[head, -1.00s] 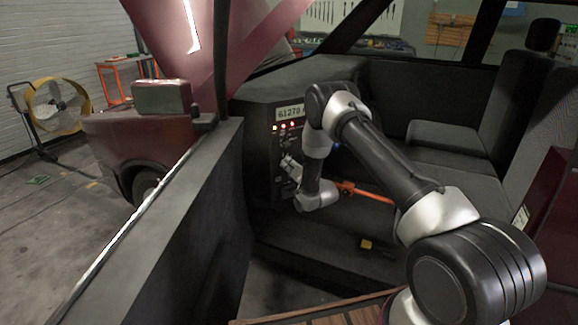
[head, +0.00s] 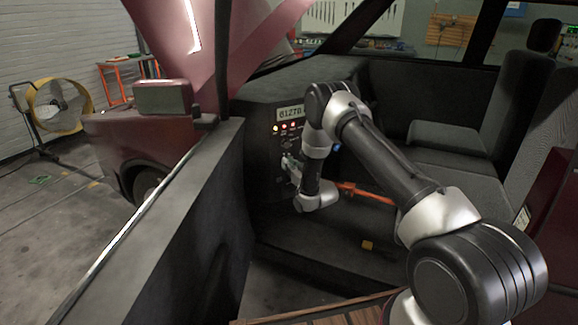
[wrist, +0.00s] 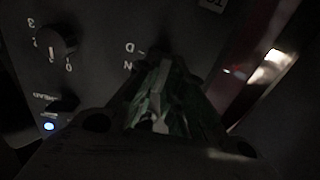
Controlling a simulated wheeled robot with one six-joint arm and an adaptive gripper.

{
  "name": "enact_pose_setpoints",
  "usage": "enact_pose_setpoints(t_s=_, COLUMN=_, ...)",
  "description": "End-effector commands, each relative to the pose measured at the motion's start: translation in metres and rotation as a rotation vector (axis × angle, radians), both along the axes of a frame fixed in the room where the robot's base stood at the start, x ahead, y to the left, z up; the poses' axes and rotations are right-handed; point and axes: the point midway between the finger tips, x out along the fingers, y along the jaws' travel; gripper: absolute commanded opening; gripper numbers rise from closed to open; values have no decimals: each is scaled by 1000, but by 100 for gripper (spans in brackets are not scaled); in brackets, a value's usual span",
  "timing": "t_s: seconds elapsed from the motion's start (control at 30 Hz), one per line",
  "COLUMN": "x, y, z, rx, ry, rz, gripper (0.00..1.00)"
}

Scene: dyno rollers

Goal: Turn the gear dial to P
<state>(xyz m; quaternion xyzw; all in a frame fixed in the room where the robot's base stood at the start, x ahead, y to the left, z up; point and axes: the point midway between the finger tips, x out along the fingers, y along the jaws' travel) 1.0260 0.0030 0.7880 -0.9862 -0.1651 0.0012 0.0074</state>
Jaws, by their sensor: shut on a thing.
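The dark dashboard panel (head: 265,165) faces my arm, and my gripper (head: 289,163) is up against it below the display. In the wrist view my gripper (wrist: 162,82) is shut on the gear dial. The fingers and the dark picture hide most of the dial, so its pointer cannot be read. The letters D and N (wrist: 129,57) show upside down just left of the fingertips; the P mark cannot be made out.
A second knob (wrist: 56,46) with numbers sits at the upper left of the wrist view, above a lit blue lamp (wrist: 48,126). A display (head: 290,113) and coloured lamps (head: 284,128) are above my gripper. An orange bar (head: 365,192) and a yellow block (head: 367,245) are nearby.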

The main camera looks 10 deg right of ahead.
Motion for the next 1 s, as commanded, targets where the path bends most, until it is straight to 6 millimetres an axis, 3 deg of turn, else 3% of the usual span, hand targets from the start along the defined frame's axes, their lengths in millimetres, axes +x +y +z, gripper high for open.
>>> enact_pose_setpoints(t_s=0.57, x=1, y=1, z=1, rx=-30, ry=-11, rz=1, gripper=0)
enact_pose_setpoints(t_s=0.6, x=1, y=1, z=1, rx=-30, ry=-11, rz=1, gripper=16)
enact_pose_setpoints(t_s=0.7, x=1, y=1, z=1, rx=-30, ry=-11, rz=1, gripper=32)
enact_pose_setpoints(t_s=1.0, x=0, y=0, z=0, rx=-29, ry=-11, rz=0, gripper=32)
